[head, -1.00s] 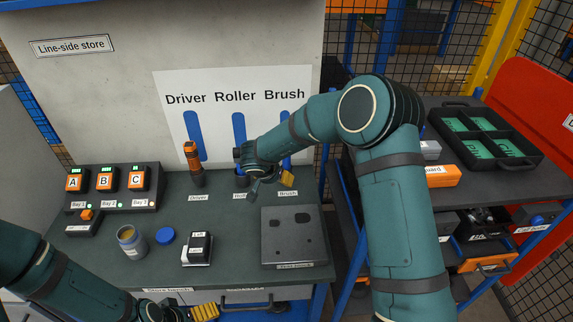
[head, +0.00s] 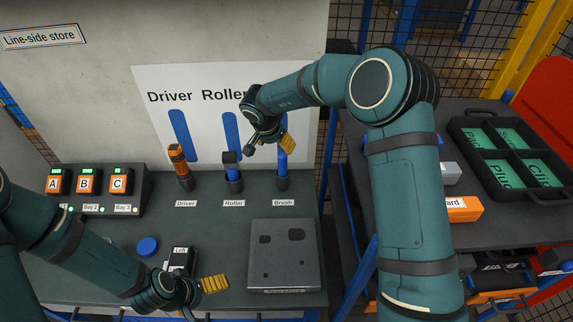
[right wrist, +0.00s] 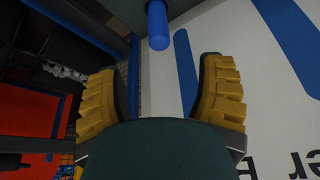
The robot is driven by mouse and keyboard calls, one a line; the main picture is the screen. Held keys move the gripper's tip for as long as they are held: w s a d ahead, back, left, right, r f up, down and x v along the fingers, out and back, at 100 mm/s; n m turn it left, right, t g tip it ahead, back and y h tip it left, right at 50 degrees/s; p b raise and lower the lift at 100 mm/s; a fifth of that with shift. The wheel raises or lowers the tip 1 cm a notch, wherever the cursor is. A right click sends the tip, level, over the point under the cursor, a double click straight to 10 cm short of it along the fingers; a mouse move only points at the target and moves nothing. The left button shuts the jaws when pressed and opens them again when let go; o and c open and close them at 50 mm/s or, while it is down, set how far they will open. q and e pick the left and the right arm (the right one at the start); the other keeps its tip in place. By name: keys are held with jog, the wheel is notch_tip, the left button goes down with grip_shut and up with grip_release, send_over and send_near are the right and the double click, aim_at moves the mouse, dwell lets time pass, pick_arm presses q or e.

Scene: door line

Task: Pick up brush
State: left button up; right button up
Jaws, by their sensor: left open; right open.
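The brush (head: 283,165) stands upright in a dark holder at the right end of the tool row, its blue handle up. My right gripper (head: 269,150) is open and empty, close to the handle's top in the head view and partly covering it. In the right wrist view a blue handle end (right wrist: 157,25) shows at the top edge, beyond the open yellow-padded fingers (right wrist: 160,95) and roughly between them; it is not gripped. My left gripper (head: 202,298) is open and empty over the front of the bench.
The roller (head: 231,165) and driver (head: 179,163) stand in holders left of the brush. A grey plate (head: 284,262) lies in front of it. A blue lid (head: 147,246) and a small dark box (head: 182,260) are near my left gripper. The tool-outline board (head: 215,80) stands behind.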

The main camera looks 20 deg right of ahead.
aim_at(284, 163)
jog(key=x, duration=1.3)
jog(key=shift+f+b, duration=0.2)
jog(key=shift+b, duration=0.2)
jog(key=shift+o, duration=0.2)
jog(key=shift+s, duration=0.1)
grip_shut()
